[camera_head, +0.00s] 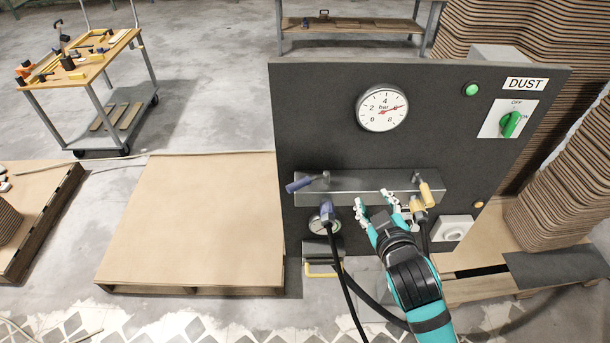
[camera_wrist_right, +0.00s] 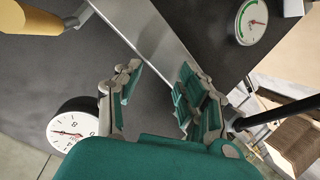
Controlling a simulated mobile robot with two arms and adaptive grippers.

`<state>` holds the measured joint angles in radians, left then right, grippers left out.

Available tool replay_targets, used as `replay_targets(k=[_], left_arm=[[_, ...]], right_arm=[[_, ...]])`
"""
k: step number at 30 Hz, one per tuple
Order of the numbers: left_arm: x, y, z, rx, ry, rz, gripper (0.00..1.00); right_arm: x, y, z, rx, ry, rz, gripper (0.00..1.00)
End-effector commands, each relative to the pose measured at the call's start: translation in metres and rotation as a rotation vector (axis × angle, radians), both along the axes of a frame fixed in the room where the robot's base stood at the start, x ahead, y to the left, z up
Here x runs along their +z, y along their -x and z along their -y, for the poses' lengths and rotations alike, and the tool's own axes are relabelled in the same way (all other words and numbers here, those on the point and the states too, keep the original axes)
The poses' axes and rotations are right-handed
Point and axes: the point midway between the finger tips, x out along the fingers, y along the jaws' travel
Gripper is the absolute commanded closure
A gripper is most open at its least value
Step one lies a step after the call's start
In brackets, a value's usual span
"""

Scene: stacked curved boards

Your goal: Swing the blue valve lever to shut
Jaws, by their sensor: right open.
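The blue valve lever (camera_head: 299,184) sticks out to the left from its pivot at the left end of the grey manifold bar (camera_head: 350,181), roughly along the bar, its tip slightly lower. My right gripper (camera_head: 375,201) is open and empty in front of the middle of the bar, to the right of the blue lever and apart from it. In the wrist view the open fingers (camera_wrist_right: 158,80) have nothing between them, and I cannot make out the blue lever there. My left gripper is not in view.
A yellow lever (camera_head: 426,194) stands close right of my right gripper; a yellow part shows in the wrist view (camera_wrist_right: 53,18). The dark panel (camera_head: 320,115) carries a pressure gauge (camera_head: 382,109) and a green switch (camera_head: 510,124). Hoses hang below the bar. A board-topped pallet (camera_head: 200,215) stands left.

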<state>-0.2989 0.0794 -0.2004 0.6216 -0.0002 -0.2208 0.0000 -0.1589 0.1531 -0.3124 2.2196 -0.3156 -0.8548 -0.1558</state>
Motion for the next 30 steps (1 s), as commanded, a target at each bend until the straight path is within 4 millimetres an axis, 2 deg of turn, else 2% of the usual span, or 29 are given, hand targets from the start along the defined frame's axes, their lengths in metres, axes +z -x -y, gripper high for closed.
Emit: replay_targets(k=[1,5,8,10,13,15,16,18,20,22,24,25,27,29,30], left_arm=[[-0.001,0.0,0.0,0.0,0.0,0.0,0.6],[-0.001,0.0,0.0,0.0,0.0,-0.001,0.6],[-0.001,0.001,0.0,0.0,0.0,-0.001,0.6],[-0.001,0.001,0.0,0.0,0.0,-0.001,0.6],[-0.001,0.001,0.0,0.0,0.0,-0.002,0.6],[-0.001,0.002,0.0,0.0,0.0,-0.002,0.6],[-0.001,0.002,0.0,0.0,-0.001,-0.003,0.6],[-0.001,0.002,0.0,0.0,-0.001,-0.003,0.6],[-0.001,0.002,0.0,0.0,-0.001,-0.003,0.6],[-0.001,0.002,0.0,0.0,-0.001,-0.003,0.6],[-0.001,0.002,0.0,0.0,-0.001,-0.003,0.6],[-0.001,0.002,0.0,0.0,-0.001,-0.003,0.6],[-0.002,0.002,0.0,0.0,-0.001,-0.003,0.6],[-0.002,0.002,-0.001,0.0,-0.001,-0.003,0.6],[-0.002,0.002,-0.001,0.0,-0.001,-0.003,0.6]], right_arm=[[0.024,-0.009,-0.006,0.021,0.023,0.077,0.6],[0.085,-0.031,-0.027,0.09,0.106,0.296,0.6],[0.143,-0.044,-0.053,0.163,0.202,0.517,0.6],[0.192,-0.046,-0.08,0.232,0.298,0.718,0.6],[0.269,-0.028,-0.135,0.362,0.491,1.083,0.6],[0.311,0.002,-0.181,0.47,0.659,1.369,0.6],[0.323,0.017,-0.2,0.521,0.739,1.491,0.6],[0.334,0.055,-0.242,0.647,0.932,1.769,0.6],[0.327,0.083,-0.27,0.767,1.11,1.992,0.6],[0.303,0.106,-0.292,0.929,1.329,2.231,0.6],[0.27,0.113,-0.299,1.126,1.564,2.429,0.6],[0.255,0.111,-0.297,-1.145,-1.563,-2.34,0.6],[0.224,0.096,-0.281,-1.139,-1.461,-1.995,0.6],[0.206,0.074,-0.257,-1.147,-1.379,-1.725,0.6],[0.2,0.059,-0.238,-1.158,-1.328,-1.565,0.6]])
